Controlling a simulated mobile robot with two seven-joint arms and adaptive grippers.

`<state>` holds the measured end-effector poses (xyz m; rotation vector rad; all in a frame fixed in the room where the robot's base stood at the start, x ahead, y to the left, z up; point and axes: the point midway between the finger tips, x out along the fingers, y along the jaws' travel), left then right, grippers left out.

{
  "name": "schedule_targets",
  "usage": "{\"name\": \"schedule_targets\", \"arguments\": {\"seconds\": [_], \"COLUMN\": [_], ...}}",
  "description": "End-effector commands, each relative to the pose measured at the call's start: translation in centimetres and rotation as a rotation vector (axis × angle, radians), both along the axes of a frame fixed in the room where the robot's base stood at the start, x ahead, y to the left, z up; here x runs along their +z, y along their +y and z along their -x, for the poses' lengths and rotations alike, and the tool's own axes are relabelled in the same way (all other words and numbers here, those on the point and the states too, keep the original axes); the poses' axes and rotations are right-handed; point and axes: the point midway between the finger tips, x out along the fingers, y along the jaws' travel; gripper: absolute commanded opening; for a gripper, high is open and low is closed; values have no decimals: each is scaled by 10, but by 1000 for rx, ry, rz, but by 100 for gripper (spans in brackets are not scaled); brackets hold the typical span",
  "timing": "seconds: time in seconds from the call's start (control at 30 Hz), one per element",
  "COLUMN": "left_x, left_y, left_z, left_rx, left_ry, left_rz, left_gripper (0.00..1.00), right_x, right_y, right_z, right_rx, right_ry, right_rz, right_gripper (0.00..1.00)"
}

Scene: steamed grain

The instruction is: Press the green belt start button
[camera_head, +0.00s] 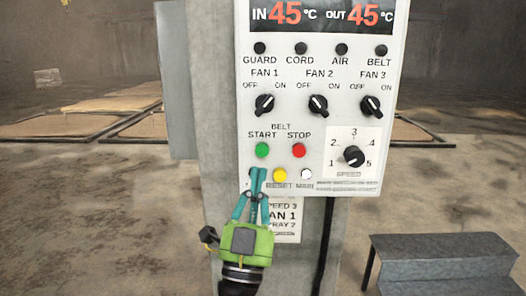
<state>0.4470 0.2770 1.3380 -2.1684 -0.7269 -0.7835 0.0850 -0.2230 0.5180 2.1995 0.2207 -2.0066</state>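The green belt start button (262,150) is on the white control panel (320,110), under the word START and left of the red stop button (299,151). My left gripper (258,172) points up the picture, with its teal fingers brought together and their tips a little below the green button. The fingers look shut and nothing shows between them. I cannot tell whether the tips touch the panel. They partly cover a dark spot left of the yellow reset button (280,175). My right gripper is not in view.
Three black fan knobs, with the middle one (318,105), sit above the buttons. A speed dial (354,156) and a white button (307,174) are to the right. The panel hangs on a grey column (215,150). Dark steps (445,262) stand at lower right.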

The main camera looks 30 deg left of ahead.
Motion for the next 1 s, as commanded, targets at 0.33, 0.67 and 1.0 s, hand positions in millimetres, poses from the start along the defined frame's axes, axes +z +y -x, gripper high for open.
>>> {"name": "schedule_targets", "arguments": {"seconds": [0.33,0.67,1.0], "left_x": [0,-3,-1], "left_y": [10,35,46], "left_z": [-18,-58,-75], "left_rx": [0,0,-1], "left_ry": [1,1,1], "left_rz": [-3,-1,1], "left_gripper": [0,0,0], "right_x": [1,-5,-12], "right_y": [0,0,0], "right_z": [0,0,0], "right_rx": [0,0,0], "right_ry": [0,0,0], "right_rz": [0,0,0], "right_gripper": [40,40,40]}}
